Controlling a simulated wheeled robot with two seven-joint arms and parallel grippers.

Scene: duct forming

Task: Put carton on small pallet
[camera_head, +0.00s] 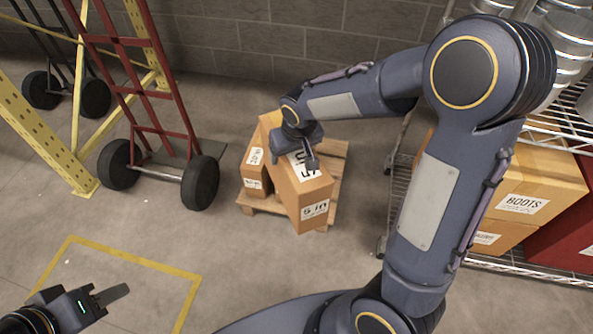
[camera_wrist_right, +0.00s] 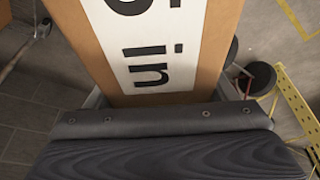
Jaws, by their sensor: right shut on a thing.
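A brown carton (camera_head: 312,198) with a white "5 in" label is gripped by my right gripper (camera_head: 294,158). Its fingers straddle the carton's upper part. The carton fills the top of the right wrist view (camera_wrist_right: 218,40), label facing the camera. It is over the small wooden pallet (camera_head: 333,162), and its near end reaches past the pallet's front edge. I cannot tell whether it touches the pallet. A smaller labelled carton (camera_head: 254,172) stands on the pallet's left side. My left gripper (camera_head: 112,294) is at the bottom left, away from the cartons; its finger opening is unclear.
A red hand truck (camera_head: 135,90) with black wheels and a yellow rack frame (camera_head: 40,135) stand at left. A wire shelf (camera_head: 545,275) with boots boxes (camera_head: 530,190) and metal ducts is at right. Yellow tape (camera_head: 135,259) marks clear floor in front.

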